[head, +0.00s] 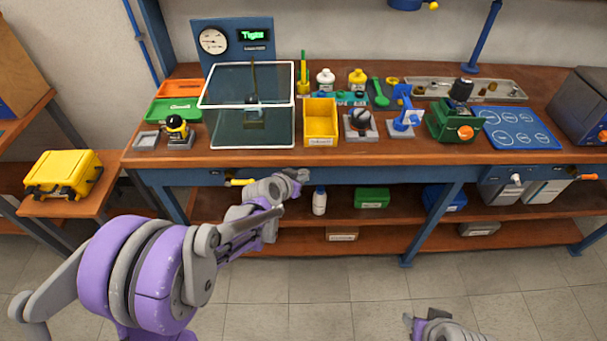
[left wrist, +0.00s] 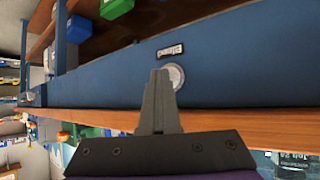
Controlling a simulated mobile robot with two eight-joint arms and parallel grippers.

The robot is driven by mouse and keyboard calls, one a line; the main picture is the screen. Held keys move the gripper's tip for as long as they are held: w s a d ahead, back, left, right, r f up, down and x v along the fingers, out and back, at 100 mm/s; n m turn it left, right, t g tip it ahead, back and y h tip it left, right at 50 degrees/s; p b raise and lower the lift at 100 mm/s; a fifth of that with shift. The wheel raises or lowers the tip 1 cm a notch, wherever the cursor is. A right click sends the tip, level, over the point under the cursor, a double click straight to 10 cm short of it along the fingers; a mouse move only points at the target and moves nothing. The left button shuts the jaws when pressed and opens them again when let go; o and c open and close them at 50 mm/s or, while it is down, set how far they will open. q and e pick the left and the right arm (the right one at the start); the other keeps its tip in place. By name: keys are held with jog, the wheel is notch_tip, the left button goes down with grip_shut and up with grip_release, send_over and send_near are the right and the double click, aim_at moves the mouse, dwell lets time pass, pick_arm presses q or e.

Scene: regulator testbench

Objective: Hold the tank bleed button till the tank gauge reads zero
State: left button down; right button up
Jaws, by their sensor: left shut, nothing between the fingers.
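The round pale bleed button (left wrist: 176,77) is on the blue front rail of the bench, beside a dark "Bleed" label (left wrist: 170,50) in the left wrist view. My left gripper (left wrist: 160,75) is shut and empty, its tips overlapping one edge of the button in that view. I cannot tell whether they touch or press it. In the head view my left gripper (head: 300,175) is at the front rail below the bench top and the button cannot be made out. A round white gauge (head: 213,40) is on the back panel; its reading is too small to tell. My right gripper (head: 412,322) is low at the bottom edge.
A green-lit display (head: 252,35) reads "Tight". A clear framed shield (head: 250,85) stands on the bench top (head: 230,158). A yellow bin (head: 320,122), a green device (head: 455,122) and a blue mat (head: 517,128) are to its right. Shelves with boxes are below.

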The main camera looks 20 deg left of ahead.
pick_arm(q)
jog(key=shift+s, duration=0.1)
dwell(0.7)
jog(key=shift+s+d, duration=0.2)
jog(key=shift+s, duration=0.6)
jog(key=s, duration=0.2)
jog(key=s+d, duration=0.1)
jog(key=s, duration=0.1)
jog(key=shift+s+d, duration=0.2)
jog(key=shift+s, duration=0.2)
jog(key=s+a+r+n+g+y+p, duration=0.1)
jog(key=s+r, duration=0.4)
jog(key=s, duration=0.7)
jog(key=s+a+r+n+g+y+p, duration=0.1)
jog(key=s+r+g+p, duration=0.3)
jog(key=s, duration=0.9)
notch_tip(320, 180, up, 2)
jog(key=shift+a+r+n+y+p, duration=0.2)
jog(key=shift+a+n+y+p, duration=0.25)
jog(key=shift+p, duration=0.6)
